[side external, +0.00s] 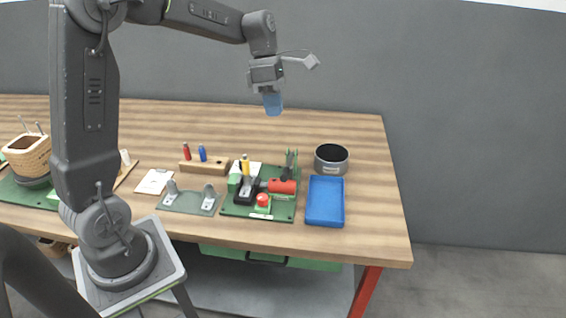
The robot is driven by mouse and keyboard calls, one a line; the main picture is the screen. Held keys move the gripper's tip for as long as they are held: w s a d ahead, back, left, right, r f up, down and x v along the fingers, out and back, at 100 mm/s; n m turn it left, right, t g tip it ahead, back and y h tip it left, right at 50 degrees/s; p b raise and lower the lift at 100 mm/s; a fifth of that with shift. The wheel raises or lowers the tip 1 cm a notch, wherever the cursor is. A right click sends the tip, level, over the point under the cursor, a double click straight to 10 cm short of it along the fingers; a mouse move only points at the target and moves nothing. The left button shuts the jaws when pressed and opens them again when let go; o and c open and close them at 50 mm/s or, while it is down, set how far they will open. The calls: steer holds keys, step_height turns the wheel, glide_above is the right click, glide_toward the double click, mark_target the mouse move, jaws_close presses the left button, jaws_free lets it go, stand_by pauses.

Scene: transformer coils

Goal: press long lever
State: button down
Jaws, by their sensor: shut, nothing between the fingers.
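My gripper (272,106) hangs high above the back edge of the table, pointing down. Its blue fingertips are together and hold nothing. It is well apart from everything on the table. A green board (233,210) on the table carries several small devices. On it are a dark upright part (288,166) at the back, a red cylinder (282,187), a red round button (263,199) on a green base, and a black device with a yellow top (246,166). Which of these parts is the long lever is too small to tell.
A blue tray (325,203) and a dark round pot (331,158) stand right of the board. Left are a grey-green plate with two metal brackets (188,203), a wooden block with red and blue pegs (203,166) and a white card (154,181). The table's back strip is clear.

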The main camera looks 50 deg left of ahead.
mark_target(284, 172)
steer(key=x, duration=1.4)
steer(key=shift+a, duration=0.1)
steer(key=shift+s+d+f+t+y, duration=0.2)
steer(key=shift+f+t+y, duration=0.2)
steer(key=shift+f, duration=0.2)
steer(key=shift+s+d+f+t+y, duration=0.2)
steer(key=shift+f+t+y, duration=0.15)
steer(key=shift+f, duration=0.25)
steer(key=shift+s+d+f, duration=0.1)
steer(key=shift+f, duration=0.4)
steer(key=shift+s+d+f, duration=0.1)
steer(key=shift+s+f, duration=0.05)
steer(key=shift+f, duration=0.4)
steer(key=v, duration=1.4)
steer(key=shift+s+d+r, duration=0.2)
steer(key=shift+d+r, duration=0.1)
steer(key=shift+r, duration=0.1)
steer(key=shift+m+t, duration=0.25)
steer(key=shift+m, duration=0.05)
